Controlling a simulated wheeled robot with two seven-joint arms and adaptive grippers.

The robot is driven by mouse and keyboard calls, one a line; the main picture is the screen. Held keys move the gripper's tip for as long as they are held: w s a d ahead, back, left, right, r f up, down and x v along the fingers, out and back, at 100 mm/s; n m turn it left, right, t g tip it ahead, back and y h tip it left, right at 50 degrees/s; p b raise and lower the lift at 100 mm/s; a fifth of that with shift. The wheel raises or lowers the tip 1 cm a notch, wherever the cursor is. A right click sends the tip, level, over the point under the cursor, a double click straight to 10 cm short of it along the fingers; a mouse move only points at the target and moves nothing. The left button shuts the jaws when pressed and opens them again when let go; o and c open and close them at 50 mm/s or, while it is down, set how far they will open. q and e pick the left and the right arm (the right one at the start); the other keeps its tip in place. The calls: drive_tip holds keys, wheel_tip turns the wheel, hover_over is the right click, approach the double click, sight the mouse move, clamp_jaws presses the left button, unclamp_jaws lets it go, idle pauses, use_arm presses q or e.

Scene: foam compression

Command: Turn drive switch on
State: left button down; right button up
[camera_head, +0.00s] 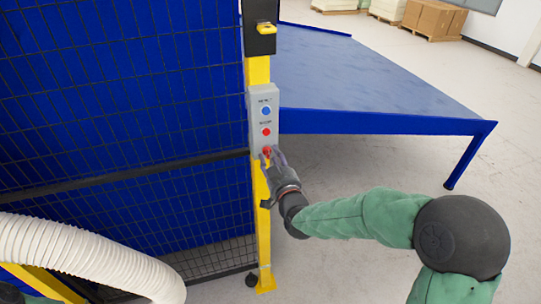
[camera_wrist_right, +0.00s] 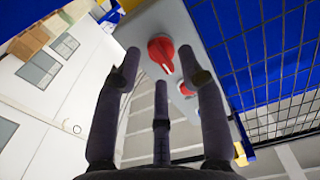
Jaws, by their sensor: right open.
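A grey control box (camera_head: 263,98) is fixed to a yellow post. It carries a blue button (camera_head: 266,111), a red button (camera_head: 266,132) and, lowest, a red rotary switch (camera_head: 267,150). My right gripper (camera_head: 272,159) is at the box's lower end, its fingers close around the switch's place. In the right wrist view, my right gripper (camera_wrist_right: 159,72) is open and empty. The red switch knob (camera_wrist_right: 160,48) shows between and beyond the fingertips, with no clear contact. Another red part is partly hidden behind a finger. My left gripper is not in view.
The yellow post (camera_head: 263,225) borders a blue mesh fence (camera_head: 130,90) on the left. A blue table (camera_head: 370,85) stands behind the box to the right. A white corrugated hose (camera_head: 90,258) lies at lower left. Open floor (camera_head: 380,165) lies below the table.

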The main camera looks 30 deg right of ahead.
drive_tip(key=shift+x, duration=0.75)
clamp_jaws()
drive_tip(key=m+b, duration=0.6)
drive_tip(key=b, duration=0.1)
drive_tip(key=m+b, duration=0.6)
drive_tip(key=b, duration=0.1)
drive_tip(key=f+m+b, duration=0.1)
drive_tip(key=m+b, duration=0.4)
drive_tip(key=b, duration=0.2)
drive_tip(key=shift+a+f+m+b, duration=0.1)
drive_tip(key=shift+a+m+b, duration=0.05)
drive_tip(key=shift+m+b, duration=0.2)
